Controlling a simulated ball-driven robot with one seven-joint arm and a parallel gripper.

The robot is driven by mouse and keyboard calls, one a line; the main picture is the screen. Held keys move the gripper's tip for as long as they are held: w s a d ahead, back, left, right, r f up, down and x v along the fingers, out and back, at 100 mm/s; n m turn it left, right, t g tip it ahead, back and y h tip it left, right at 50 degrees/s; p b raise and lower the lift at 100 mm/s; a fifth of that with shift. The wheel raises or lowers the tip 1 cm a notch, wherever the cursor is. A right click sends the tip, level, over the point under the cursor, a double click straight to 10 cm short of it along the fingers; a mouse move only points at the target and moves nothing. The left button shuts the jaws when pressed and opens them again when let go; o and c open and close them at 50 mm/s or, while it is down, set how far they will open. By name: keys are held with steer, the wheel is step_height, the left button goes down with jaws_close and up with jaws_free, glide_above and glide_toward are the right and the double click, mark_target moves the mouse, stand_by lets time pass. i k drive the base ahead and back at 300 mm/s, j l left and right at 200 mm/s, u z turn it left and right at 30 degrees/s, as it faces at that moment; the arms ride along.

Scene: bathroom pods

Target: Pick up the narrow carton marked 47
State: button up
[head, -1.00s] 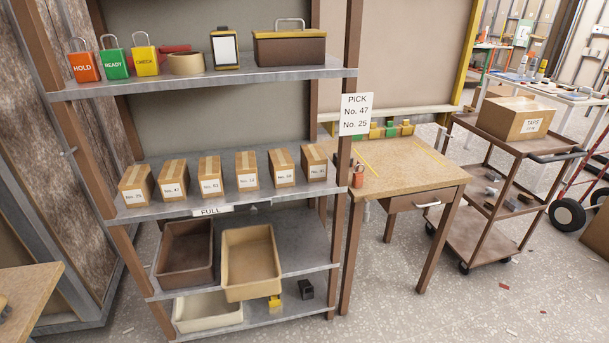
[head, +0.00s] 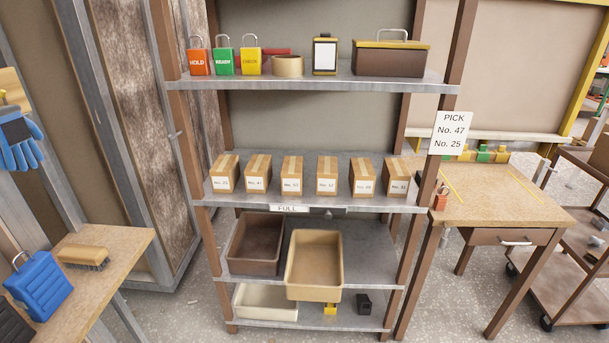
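Several narrow brown cartons stand upright in a row on the middle shelf, each with a white label on its front and tape on top. The second from the left, the carton marked 47 (head: 257,178), appears to read No. 47, though the print is small. The leftmost carton (head: 224,178) stands beside it on the left with a narrow gap. A carton (head: 292,179), seemingly No. 53, stands on its right. A sign (head: 450,132) on the right post reads PICK No. 47, No. 25. My gripper is not in view.
The upper shelf (head: 310,86) holds padlock-shaped tags, tape, a clipboard and a toolbox (head: 389,59). Bins (head: 314,265) sit below, under a FULL label (head: 289,209). A workbench (head: 490,195) stands right, another table (head: 115,245) left. Floor shows between them.

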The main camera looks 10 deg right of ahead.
mark_target(258, 173)
steer(key=u, duration=0.25)
steer(key=i+l+u, duration=0.2)
steer(key=u, duration=0.2)
steer(key=i+l+u, duration=0.1)
steer(key=u, duration=0.3)
steer(key=i+l+u, duration=0.1)
steer(key=l+u, duration=0.3)
